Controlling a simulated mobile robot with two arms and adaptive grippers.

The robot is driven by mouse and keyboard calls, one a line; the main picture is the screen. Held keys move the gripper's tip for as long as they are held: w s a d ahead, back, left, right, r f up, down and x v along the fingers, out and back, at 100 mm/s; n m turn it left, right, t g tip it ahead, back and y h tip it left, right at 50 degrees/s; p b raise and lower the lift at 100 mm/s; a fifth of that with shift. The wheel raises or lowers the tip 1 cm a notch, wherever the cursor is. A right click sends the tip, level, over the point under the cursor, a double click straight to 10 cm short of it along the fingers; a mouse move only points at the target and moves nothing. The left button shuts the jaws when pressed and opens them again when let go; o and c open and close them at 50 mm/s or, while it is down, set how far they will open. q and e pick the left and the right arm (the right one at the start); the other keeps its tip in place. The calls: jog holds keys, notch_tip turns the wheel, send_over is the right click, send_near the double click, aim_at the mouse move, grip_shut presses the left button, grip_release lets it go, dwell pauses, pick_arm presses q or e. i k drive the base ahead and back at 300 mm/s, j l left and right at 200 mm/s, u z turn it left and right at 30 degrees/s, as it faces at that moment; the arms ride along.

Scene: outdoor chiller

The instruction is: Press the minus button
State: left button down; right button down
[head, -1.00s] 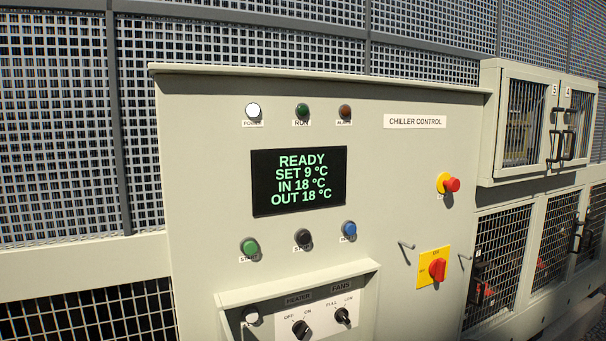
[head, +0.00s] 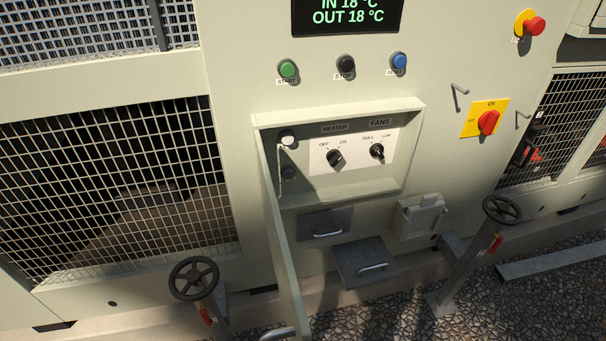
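The chiller control panel (head: 235,110) fills the middle of the head view. An open recess (head: 414,106) in it has a white round button (head: 287,137) at its upper left and a dark round button (head: 289,172) just below. No plus or minus mark is legible on either, so I cannot tell which is minus. The recess door (head: 284,250) hangs open on the left and stands out toward me, close beside both buttons. Neither of my grippers is in view.
Heater (head: 335,157) and fans (head: 377,151) knobs sit right of the buttons. Start (head: 288,68), stop (head: 346,64) and blue (head: 399,61) buttons are above. A red rotary switch (head: 488,122) is at right. Handwheels (head: 194,279) (head: 502,209) stand in front below.

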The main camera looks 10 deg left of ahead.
aim_at(289, 173)
jog(key=i+l+u, duration=0.1)
jog(key=l, duration=0.35)
jog(key=i+l, duration=0.15)
jog(key=l, duration=0.25)
jog(key=i+l+u, duration=0.15)
jog(key=l, duration=0.3)
jog(key=i+l+u, duration=0.1)
jog(key=l, duration=0.35)
